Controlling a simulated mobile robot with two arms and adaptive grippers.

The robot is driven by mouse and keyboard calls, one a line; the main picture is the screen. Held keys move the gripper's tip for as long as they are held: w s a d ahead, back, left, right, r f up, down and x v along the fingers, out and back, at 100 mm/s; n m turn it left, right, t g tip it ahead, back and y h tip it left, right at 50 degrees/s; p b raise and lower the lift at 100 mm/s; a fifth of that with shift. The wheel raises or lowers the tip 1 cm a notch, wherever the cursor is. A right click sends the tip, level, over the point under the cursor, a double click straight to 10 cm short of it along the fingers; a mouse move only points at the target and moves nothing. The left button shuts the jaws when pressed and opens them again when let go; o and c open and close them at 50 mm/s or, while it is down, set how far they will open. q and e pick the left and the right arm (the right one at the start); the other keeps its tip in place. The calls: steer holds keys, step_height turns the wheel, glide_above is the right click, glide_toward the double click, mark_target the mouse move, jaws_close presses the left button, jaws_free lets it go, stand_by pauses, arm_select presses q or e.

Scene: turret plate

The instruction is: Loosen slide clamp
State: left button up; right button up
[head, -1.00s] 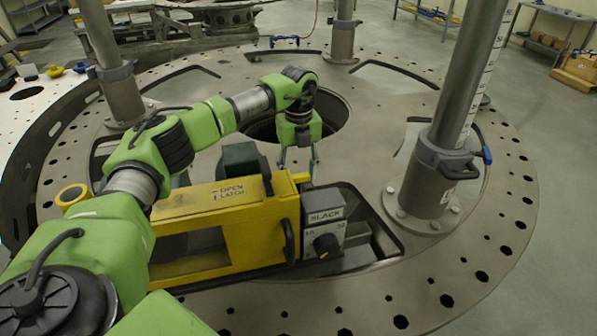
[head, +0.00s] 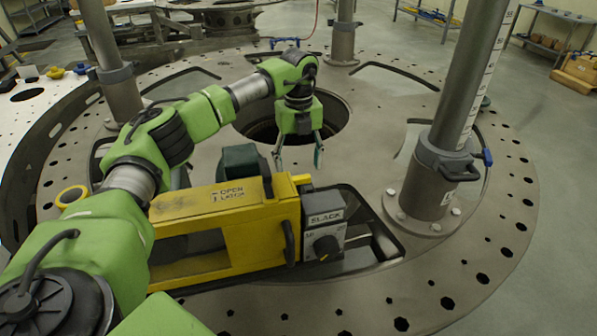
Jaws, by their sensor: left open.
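A grey clamp collar (head: 436,160) with a black handle and a blue lever (head: 487,157) sits around the right post (head: 470,80), low above its bolted foot. Similar collars are on the left post (head: 116,72) and the back post (head: 343,24). I cannot tell which one is the slide clamp. My left gripper (head: 299,158) points down with its two fingers apart and nothing between them. It is over the plate near the central hole, behind the yellow box and left of the right collar, touching neither. My right gripper does not show.
A yellow box (head: 200,207) marked OPEN and LATCH stands on the round turret plate (head: 360,305), in front of my left gripper. Its grey end block (head: 324,220) reads SLACK and has a black knob (head: 326,247). The plate has a central hole (head: 335,112) and several cutouts.

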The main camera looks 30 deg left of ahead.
arm_select(q)
step_height(320, 180, up, 8)
steer(key=shift+r, duration=0.15)
stand_by(0.6)
